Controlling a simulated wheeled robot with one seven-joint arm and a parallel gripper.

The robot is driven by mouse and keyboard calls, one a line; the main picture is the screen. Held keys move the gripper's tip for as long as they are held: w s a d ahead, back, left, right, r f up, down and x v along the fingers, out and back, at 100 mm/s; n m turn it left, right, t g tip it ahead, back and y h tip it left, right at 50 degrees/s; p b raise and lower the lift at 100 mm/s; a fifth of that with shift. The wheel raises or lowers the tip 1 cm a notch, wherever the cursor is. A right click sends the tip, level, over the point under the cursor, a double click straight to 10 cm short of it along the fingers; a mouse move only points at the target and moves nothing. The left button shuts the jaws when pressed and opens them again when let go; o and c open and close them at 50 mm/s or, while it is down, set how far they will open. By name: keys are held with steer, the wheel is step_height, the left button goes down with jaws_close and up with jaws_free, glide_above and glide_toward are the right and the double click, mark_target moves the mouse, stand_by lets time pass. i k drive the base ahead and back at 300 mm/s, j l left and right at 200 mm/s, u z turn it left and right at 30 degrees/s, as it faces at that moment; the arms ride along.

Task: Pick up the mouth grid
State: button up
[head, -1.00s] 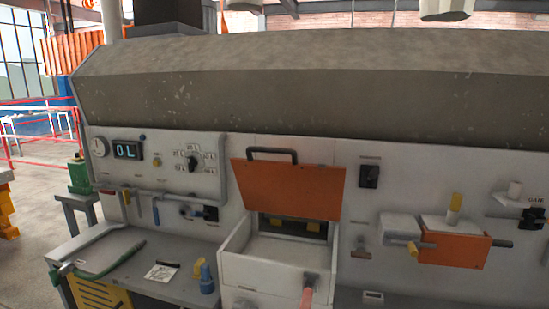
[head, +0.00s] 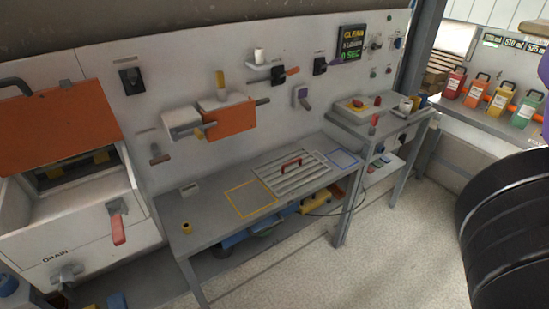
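The mouth grid (head: 300,182) looks like a grey slatted panel with a red handle (head: 291,161). It lies flat on the grey bench (head: 200,212) in the middle of the head view. It lies between a yellow outlined square (head: 250,200) on its left and a blue outlined rectangle (head: 343,159) on its right. My gripper is not in view. Large black rounded parts at the right edge look like my own arm, well apart from the grid.
An orange flap (head: 58,130) stands raised over an opening at left. An orange plate (head: 228,121) and levers stick out from the wall above the bench. A side table (head: 365,125) stands beyond the grid. Colored canisters (head: 477,92) line the far-right shelf. Floor in front is clear.

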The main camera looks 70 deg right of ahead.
mark_target(300, 160)
steer(key=z, duration=1.55)
steer(key=i+j, duration=0.15)
steer(key=j, duration=0.5)
steer(key=i+j+z, duration=0.15)
steer(key=j, duration=0.45)
steer(key=i+j, duration=0.1)
steer(key=j, duration=0.55)
steer(key=i+j+z, duration=0.15)
steer(key=j, duration=0.5)
steer(key=i+l, duration=0.1)
steer(key=l, duration=0.2)
steer(key=i+l, duration=0.1)
steer(key=l, duration=0.25)
